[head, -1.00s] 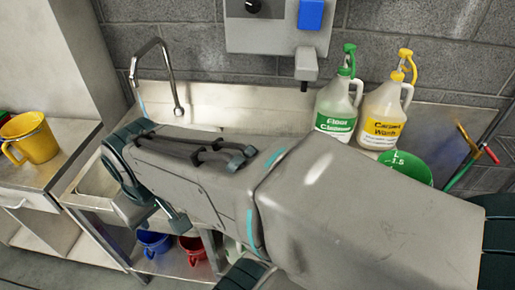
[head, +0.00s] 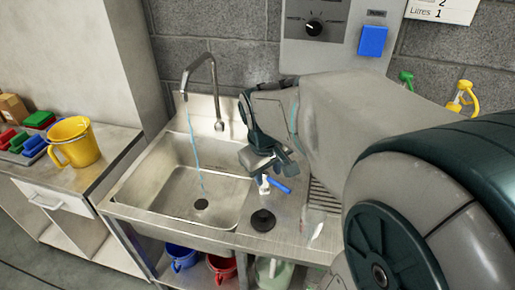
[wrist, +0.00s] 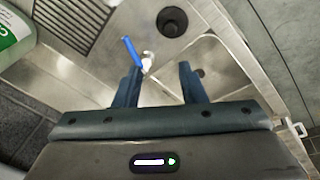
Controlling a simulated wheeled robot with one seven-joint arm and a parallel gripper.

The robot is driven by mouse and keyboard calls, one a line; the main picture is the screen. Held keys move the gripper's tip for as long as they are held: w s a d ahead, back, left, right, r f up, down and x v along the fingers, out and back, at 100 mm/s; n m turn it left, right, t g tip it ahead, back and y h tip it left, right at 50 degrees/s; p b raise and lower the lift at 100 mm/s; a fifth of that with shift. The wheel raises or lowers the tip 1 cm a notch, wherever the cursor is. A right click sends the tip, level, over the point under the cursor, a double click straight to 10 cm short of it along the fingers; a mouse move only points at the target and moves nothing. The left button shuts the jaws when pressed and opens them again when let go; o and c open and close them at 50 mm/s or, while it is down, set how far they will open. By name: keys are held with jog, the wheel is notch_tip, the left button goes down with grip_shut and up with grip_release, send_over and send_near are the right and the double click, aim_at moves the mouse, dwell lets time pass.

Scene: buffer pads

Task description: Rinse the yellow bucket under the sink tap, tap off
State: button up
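The yellow bucket (head: 75,143) stands upright on the side counter left of the sink, handle toward the left. The steel sink basin (head: 165,190) is empty, with a curved tap (head: 213,85) above it. A thin pale-blue streak, which looks like running water, runs down into the basin near the drain (head: 201,204). A blue lever on a white stem (head: 280,186) stands on the deck right of the basin; it also shows in the wrist view (wrist: 131,50). My gripper (wrist: 160,67) is open and empty, its left fingertip close to the stem; contact is unclear.
A dark round opening (head: 262,220) lies in the deck in front of the lever. Coloured blocks (head: 30,140) sit beside the bucket. Blue (head: 181,257) and red (head: 221,267) buckets stand below the sink. Soap bottles (head: 461,97) stand at the right, and a control panel (head: 330,35) is on the wall.

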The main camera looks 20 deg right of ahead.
aim_at(281, 186)
jog(key=w+d+f+n+g, duration=0.1)
jog(key=w+d+f+n, duration=0.1)
jog(key=w+d+f, duration=0.35)
jog(key=shift+n, duration=0.3)
jog(key=w+d+f, duration=0.1)
jog(key=f, duration=0.3)
jog(key=w+d+f, duration=0.1)
jog(key=f, duration=0.3)
jog(key=w+d+f, duration=0.1)
jog(key=w+f, duration=0.1)
jog(key=f, duration=0.2)
jog(key=shift+d+p, duration=0.15)
jog(key=shift+p, duration=0.15)
jog(key=shift+c, duration=0.4)
grip_shut()
